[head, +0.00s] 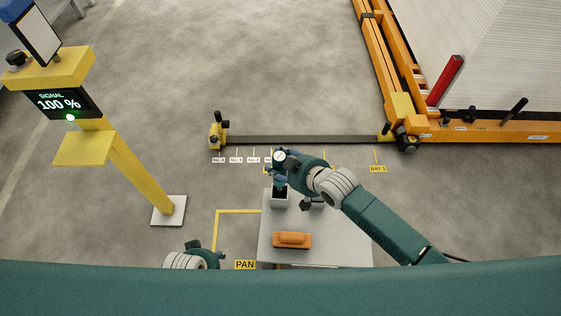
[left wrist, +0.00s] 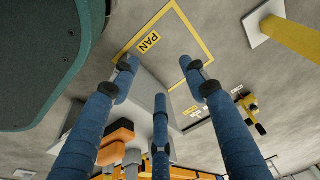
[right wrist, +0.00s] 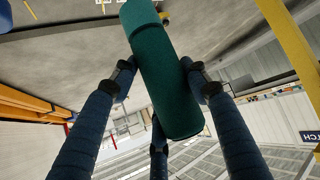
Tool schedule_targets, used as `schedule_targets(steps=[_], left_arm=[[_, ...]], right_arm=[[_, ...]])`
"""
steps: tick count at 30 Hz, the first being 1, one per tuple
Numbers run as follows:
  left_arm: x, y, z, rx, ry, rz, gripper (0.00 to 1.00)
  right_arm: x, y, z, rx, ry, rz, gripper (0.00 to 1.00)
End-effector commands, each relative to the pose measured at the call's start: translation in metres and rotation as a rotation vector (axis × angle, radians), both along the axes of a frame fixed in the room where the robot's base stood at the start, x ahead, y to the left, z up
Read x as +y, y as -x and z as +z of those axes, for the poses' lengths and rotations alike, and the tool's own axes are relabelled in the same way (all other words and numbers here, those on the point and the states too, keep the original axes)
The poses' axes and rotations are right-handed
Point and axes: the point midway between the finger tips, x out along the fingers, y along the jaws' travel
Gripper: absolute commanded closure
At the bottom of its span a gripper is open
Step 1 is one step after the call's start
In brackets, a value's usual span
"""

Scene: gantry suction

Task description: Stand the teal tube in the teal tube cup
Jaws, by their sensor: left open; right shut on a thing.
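The teal tube (right wrist: 163,75) is a thick dark-green cylinder between the fingers of my right gripper (right wrist: 160,85), which is shut on it. In the head view my right gripper (head: 281,178) is above the grey table, over a small grey holder (head: 279,203) with a dark opening. I cannot tell whether this holder is the teal tube cup, or whether the tube's lower end is inside it; the gripper hides much of the tube there. My left gripper (left wrist: 160,85) is open and empty, its fingers apart, low at the table's left in the head view (head: 200,249).
The grey table (head: 335,235) carries an orange block (head: 291,240) at its front and a dark item (head: 312,203) beside the holder. A yellow signal post (head: 140,170) stands left, its screen reading 100 %. An orange gantry frame (head: 400,95) and red tube (head: 445,80) are at right.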

Motion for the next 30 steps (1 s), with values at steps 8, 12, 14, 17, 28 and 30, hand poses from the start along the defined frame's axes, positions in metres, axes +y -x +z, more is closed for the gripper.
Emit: schedule_targets(steps=[8, 12, 14, 17, 28, 30], left_arm=[[-0.0001, -0.0010, -0.0043, 0.003, -0.001, -0.001, 0.55], [-0.0003, -0.0009, -0.0041, 0.003, -0.001, -0.001, 0.55], [-0.0004, -0.0012, -0.0037, 0.002, -0.001, -0.001, 0.55], [-0.0008, -0.0012, -0.0031, 0.001, 0.001, -0.001, 0.55], [-0.0012, 0.0029, -0.0054, 0.001, 0.003, -0.002, 0.55], [-0.0008, 0.0050, -0.0078, 0.004, 0.002, -0.002, 0.55]], right_arm=[[0.0010, -0.0008, 0.0019, -0.004, -0.003, 0.001, 1.00], [0.0010, -0.0008, 0.0021, -0.004, -0.003, 0.001, 1.00], [0.0010, -0.0008, 0.0021, -0.004, -0.003, 0.001, 1.00], [0.0009, -0.0008, 0.0021, -0.004, -0.002, 0.001, 1.00], [0.0010, -0.0008, 0.0026, -0.004, -0.003, 0.001, 1.00], [0.0010, -0.0008, 0.0026, -0.004, -0.003, 0.001, 1.00]])
